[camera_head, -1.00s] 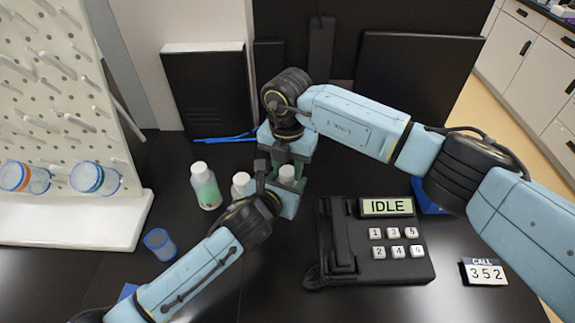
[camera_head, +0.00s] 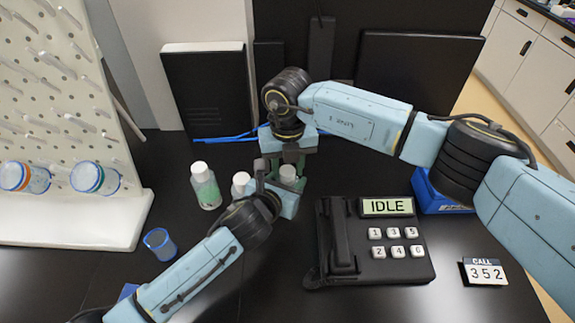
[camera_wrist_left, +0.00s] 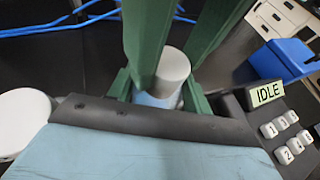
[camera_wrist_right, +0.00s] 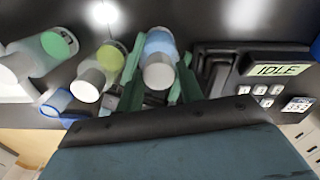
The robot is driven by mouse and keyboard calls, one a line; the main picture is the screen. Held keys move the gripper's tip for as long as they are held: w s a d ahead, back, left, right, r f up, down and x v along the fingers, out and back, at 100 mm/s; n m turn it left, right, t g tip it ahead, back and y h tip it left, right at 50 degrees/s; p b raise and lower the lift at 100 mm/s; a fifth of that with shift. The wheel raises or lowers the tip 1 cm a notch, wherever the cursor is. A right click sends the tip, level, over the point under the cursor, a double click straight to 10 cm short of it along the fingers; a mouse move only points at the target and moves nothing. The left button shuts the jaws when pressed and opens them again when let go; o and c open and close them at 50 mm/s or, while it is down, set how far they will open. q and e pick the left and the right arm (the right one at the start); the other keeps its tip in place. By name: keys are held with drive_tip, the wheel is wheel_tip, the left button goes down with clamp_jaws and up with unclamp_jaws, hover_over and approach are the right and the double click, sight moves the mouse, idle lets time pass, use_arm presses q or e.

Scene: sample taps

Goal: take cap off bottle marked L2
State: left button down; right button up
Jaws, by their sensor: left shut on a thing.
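A bottle with a white cap and a bluish body stands between the grippers; its cap (camera_head: 288,172) shows in the head view and the left wrist view (camera_wrist_left: 174,66). My left gripper (camera_wrist_left: 158,98) is shut on its body from the side. My right gripper (camera_head: 287,160) points down from above, its green fingers open and apart on either side of the cap. In the right wrist view the bottle's bluish body (camera_wrist_right: 160,42) shows. A second capped bottle (camera_head: 240,184) stands just left, partly hidden, and a third with green liquid (camera_head: 206,187) farther left. No bottle label is readable.
A black phone-like panel (camera_head: 340,245) reading IDLE stands right of the bottles, with a card (camera_head: 484,271) showing 352 beyond it. A small blue cup (camera_head: 159,243) and a white pegboard rack (camera_head: 90,220) are on the left. A blue box (camera_head: 430,195) lies under my right arm.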

drive_tip(key=o, duration=0.3)
drive_tip(key=shift+a+r, duration=0.1)
drive_tip(key=shift+r, duration=0.05)
wheel_tip(320, 180, up, 4)
drive_tip(key=shift+f, duration=0.1)
drive_tip(key=shift+r, duration=0.65)
drive_tip(key=shift+c, duration=1.1)
wheel_tip(320, 180, up, 3)
drive_tip(key=shift+f+m, duration=0.2)
drive_tip(key=shift+m, duration=0.9)
drive_tip(key=shift+f, duration=3.9)
